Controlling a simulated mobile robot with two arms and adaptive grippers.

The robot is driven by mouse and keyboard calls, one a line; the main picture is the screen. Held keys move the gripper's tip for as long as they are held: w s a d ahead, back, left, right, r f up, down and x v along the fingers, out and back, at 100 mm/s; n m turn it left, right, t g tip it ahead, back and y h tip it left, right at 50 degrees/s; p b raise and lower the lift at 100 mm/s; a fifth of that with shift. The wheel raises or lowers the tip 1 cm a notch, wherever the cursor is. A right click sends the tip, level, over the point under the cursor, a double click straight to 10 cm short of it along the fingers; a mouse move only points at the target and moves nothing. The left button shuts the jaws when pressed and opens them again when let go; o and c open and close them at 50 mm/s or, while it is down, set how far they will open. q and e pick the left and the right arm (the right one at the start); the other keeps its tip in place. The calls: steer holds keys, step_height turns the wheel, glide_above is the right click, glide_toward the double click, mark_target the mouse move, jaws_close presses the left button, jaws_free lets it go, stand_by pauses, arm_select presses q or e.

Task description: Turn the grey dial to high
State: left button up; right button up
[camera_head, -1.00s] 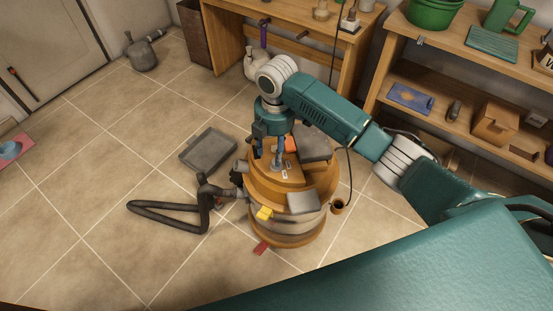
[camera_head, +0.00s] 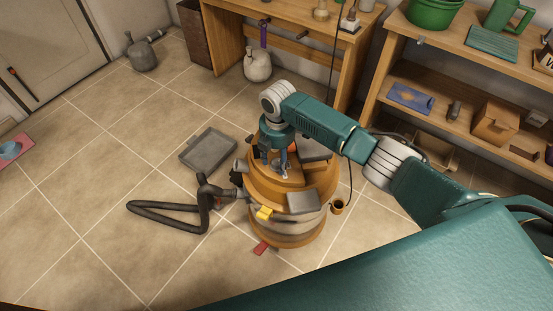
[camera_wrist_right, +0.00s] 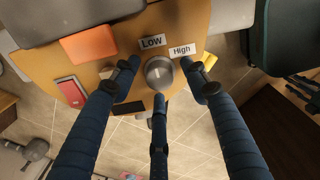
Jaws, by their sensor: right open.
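An orange block (camera_wrist_right: 89,45) and a red item (camera_wrist_right: 71,92) lie left of the dial. A grey box (camera_head: 304,202) and yellow piece (camera_head: 264,213) are at the stand's front. A dark bent tube (camera_head: 165,204) and grey tray (camera_head: 208,149) lie on the floor at left.

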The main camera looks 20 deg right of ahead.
jaws_close()
